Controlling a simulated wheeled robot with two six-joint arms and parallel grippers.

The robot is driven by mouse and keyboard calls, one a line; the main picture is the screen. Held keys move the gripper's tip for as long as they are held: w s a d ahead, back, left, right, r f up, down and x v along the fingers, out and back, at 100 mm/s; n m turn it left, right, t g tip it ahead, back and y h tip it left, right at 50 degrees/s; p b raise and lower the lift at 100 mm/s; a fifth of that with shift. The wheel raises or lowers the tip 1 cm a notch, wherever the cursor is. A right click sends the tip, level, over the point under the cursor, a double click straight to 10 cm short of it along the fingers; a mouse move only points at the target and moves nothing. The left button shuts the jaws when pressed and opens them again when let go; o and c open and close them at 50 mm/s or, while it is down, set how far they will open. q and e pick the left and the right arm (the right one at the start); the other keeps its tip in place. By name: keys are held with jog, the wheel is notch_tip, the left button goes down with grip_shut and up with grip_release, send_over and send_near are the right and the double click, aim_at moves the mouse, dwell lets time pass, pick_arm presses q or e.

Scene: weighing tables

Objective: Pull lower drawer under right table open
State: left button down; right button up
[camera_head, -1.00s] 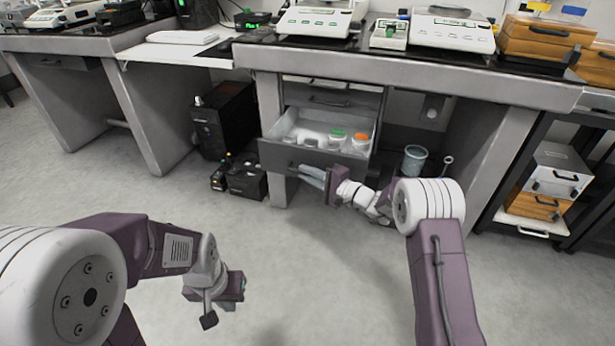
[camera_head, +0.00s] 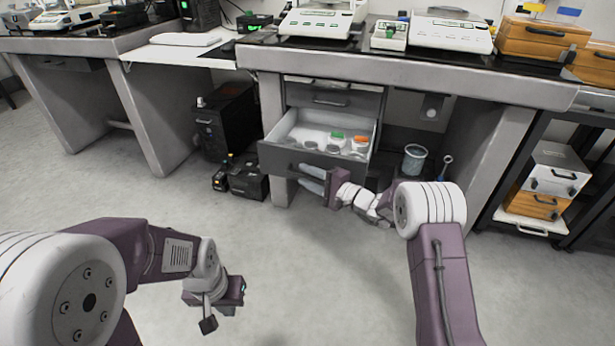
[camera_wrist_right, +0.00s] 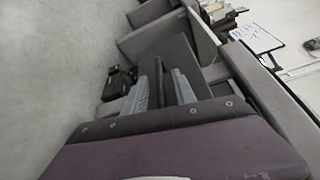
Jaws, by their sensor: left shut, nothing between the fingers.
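The lower drawer (camera_head: 312,158) under the right table (camera_head: 400,75) stands pulled out. Its inside shows pale, with several jars under green, orange and whitish lids. My right gripper (camera_head: 309,179) is at the drawer's front, its two pale fingers apart and pointing at the handle area. In the right wrist view the fingers (camera_wrist_right: 161,91) also stand apart, with a dark bar between them. The handle is mostly hidden, so contact cannot be told. My left gripper (camera_head: 240,291) is shut and empty, low over the open floor, its fingers barely visible.
The upper drawer (camera_head: 330,100) is shut. A black computer case (camera_head: 226,122) and dark boxes (camera_head: 246,178) stand on the floor left of the drawers. A bucket (camera_head: 414,159) stands to the right. The floor in front is clear.

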jog(key=p+v, duration=0.4)
jog(key=v, duration=0.5)
jog(key=shift+p, duration=0.3)
